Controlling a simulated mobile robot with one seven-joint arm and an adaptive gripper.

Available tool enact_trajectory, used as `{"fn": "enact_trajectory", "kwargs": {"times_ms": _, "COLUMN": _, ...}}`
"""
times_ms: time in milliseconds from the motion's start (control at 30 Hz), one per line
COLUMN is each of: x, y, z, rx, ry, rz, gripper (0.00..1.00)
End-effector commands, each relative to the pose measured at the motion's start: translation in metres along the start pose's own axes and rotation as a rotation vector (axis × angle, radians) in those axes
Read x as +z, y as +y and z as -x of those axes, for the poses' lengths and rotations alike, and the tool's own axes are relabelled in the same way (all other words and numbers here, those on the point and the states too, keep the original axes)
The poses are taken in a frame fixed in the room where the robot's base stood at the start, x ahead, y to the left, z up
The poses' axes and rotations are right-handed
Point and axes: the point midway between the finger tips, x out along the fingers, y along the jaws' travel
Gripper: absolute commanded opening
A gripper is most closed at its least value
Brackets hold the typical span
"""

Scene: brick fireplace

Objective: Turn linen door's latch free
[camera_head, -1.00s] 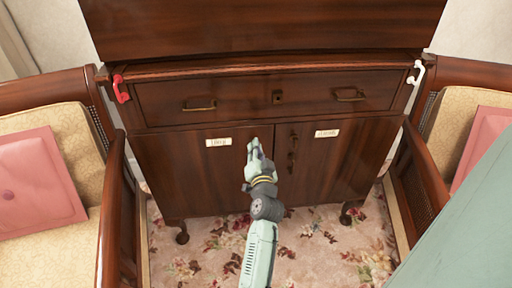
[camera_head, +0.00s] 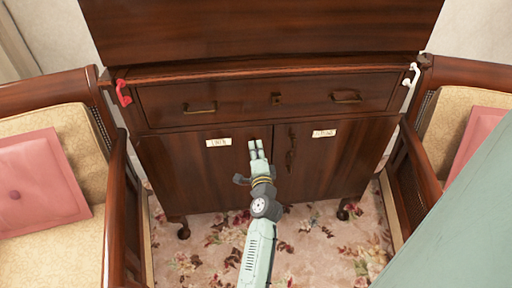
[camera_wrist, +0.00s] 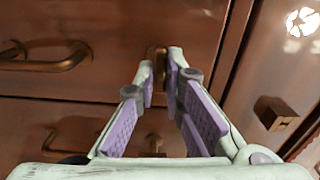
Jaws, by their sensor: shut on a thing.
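The dark wood cabinet has a left door (camera_head: 190,178) and a right door (camera_head: 325,160), each with a small white label. The left label (camera_head: 219,142) and right label (camera_head: 324,133) are too blurred to read surely. My gripper (camera_head: 257,150) is at the upper right part of the left door. In the wrist view, my gripper (camera_wrist: 160,72) has its fingertips closed on a small brass latch (camera_wrist: 160,54), which is mostly hidden between them. In the head view, the gripper hides this latch. The doors look shut.
A drawer with two pulls (camera_head: 200,108) is above the doors. A dark fitting (camera_head: 291,150) hangs on the right door, near my gripper. A red hook (camera_head: 122,92) and a white hook (camera_head: 411,75) are at the cabinet's sides. Armchairs flank it; flowered carpet (camera_head: 200,245) is in front.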

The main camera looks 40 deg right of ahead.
Motion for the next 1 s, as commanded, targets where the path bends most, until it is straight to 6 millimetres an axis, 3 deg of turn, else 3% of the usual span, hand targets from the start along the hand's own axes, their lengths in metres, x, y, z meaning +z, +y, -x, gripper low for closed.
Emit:
{"fn": "enact_trajectory", "kwargs": {"times_ms": 733, "x": -0.0005, "y": 0.0006, "z": 0.0001, "rx": 0.0, "ry": 0.001, "rz": -0.086, "gripper": 0.0}}
{"fn": "enact_trajectory", "kwargs": {"times_ms": 767, "x": -0.0004, "y": 0.0007, "z": 0.0001, "rx": 0.0, "ry": 0.001, "rz": -0.086, "gripper": 0.11}}
{"fn": "enact_trajectory", "kwargs": {"times_ms": 1000, "x": -0.0003, "y": 0.0006, "z": 0.0001, "rx": 0.0, "ry": 0.001, "rz": -0.085, "gripper": 0.27}}
